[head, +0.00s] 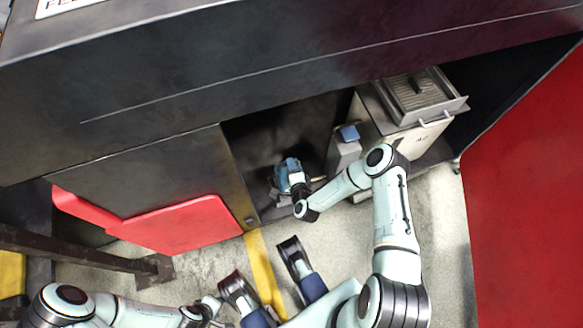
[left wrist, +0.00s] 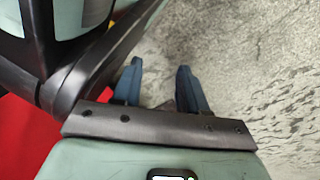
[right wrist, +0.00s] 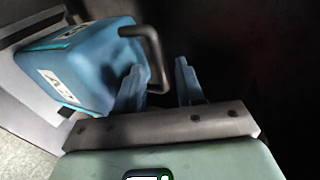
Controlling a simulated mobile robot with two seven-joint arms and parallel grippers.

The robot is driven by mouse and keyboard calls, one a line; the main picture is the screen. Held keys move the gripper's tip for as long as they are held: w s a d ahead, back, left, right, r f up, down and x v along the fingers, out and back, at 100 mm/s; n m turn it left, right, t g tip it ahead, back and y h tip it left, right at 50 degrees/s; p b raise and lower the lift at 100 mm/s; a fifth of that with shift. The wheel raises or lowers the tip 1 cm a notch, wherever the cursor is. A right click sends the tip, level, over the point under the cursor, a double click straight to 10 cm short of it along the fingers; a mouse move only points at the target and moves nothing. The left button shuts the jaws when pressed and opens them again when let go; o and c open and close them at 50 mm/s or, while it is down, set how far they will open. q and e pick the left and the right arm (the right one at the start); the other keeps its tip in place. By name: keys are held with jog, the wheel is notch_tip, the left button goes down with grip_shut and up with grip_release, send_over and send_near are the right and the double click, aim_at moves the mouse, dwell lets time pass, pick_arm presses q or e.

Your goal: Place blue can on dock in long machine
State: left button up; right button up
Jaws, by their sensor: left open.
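The blue can (right wrist: 80,70) has a dark curved handle and white labels. It fills the left of the right wrist view and shows in the head view (head: 287,170) at the dark machine opening. My right gripper (right wrist: 158,68) is open beside the can. The handle's lower end lies between its fingers in the picture; I cannot tell if they touch. The long machine (head: 170,95) spans the head view. I cannot identify the dock for certain. My left gripper (left wrist: 160,70) is open and empty above the concrete floor.
A grey box with a blue top (head: 348,134) stands right of the opening, beside a pale cabinet carrying a metal tray (head: 420,95). A red panel (head: 180,222) sticks out low at left. A red wall (head: 525,190) bounds the right. Concrete floor is free between.

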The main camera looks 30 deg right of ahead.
pick_arm(q)
jog(key=shift+w, duration=0.1)
pick_arm(e)
jog(key=shift+r, duration=0.1)
jog(key=shift+s+r, duration=0.15)
jog(key=shift+s, duration=0.15)
pick_arm(q)
jog(key=w+d+r+t+p, duration=0.1)
jog(key=w+r+t+p, duration=0.1)
jog(key=w+r+p, duration=0.2)
notch_tip(320, 180, up, 3)
jog(key=shift+w+d+f+t, duration=0.2)
jog(key=shift+w+t, duration=0.1)
jog(key=shift+w, duration=0.95)
pick_arm(e)
jog(key=s+a+r+n+g+y, duration=0.1)
jog(key=s+a+n+g+y, duration=0.2)
jog(key=s+n, duration=0.5)
jog(key=s+a+r+n+g+y, duration=0.2)
jog(key=s+a+n+g, duration=0.3)
jog(key=s+n, duration=0.3)
jog(key=s+g+y, duration=0.1)
jog(key=s, duration=0.3)
jog(key=shift+a+n+g, duration=0.3)
jog(key=shift+a+g, duration=0.1)
pick_arm(q)
jog(key=shift+r, duration=0.1)
